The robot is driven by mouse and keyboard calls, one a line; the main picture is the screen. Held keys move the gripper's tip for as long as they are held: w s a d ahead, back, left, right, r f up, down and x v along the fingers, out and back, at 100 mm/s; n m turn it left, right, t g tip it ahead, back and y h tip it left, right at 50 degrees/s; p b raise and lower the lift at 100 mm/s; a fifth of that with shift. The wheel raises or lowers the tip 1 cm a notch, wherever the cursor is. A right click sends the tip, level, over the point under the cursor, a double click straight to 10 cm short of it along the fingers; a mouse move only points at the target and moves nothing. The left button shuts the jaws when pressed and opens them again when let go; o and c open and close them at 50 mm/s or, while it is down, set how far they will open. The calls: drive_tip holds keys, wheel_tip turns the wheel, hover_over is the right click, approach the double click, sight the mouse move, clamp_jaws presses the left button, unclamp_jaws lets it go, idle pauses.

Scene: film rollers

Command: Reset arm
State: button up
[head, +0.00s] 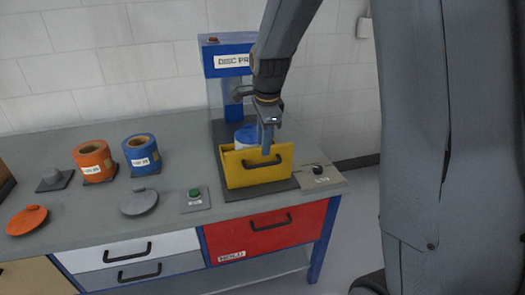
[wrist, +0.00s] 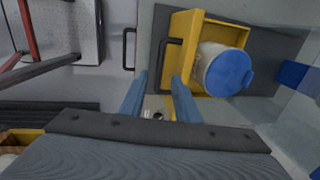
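My gripper (head: 267,140) hangs at the front of a yellow open-topped box (head: 238,176) with a black handle. In the wrist view the two blue fingers of my gripper (wrist: 160,85) stand apart. The black handle (wrist: 166,62) of the yellow box shows near and partly between the fingertips; I cannot tell whether they touch it. A white canister with a blue lid (wrist: 225,70) sits inside the box. In the head view its blue top (head: 246,135) is partly hidden by my gripper.
A blue press (head: 228,60) rises behind the box. On the grey bench stand an orange roll (head: 94,160), a blue roll (head: 141,155), a grey lid (head: 139,202), an orange lid (head: 28,220), a green button (head: 195,194) and a dark knob (head: 318,170). A red drawer (head: 265,235) is shut below.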

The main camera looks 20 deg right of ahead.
drive_tip(key=shift+r, duration=0.2)
drive_tip(key=s+f+n, duration=0.2)
drive_tip(key=s+n, duration=0.7)
drive_tip(key=s, duration=0.1)
drive_tip(key=s+f+n, duration=0.2)
drive_tip(key=s+n, duration=0.7)
drive_tip(key=s, duration=0.2)
drive_tip(key=shift+s+f+g+b, duration=0.15)
drive_tip(key=shift+f+g+b, duration=0.2)
drive_tip(key=shift+f+g, duration=0.05)
drive_tip(key=shift+a, duration=0.15)
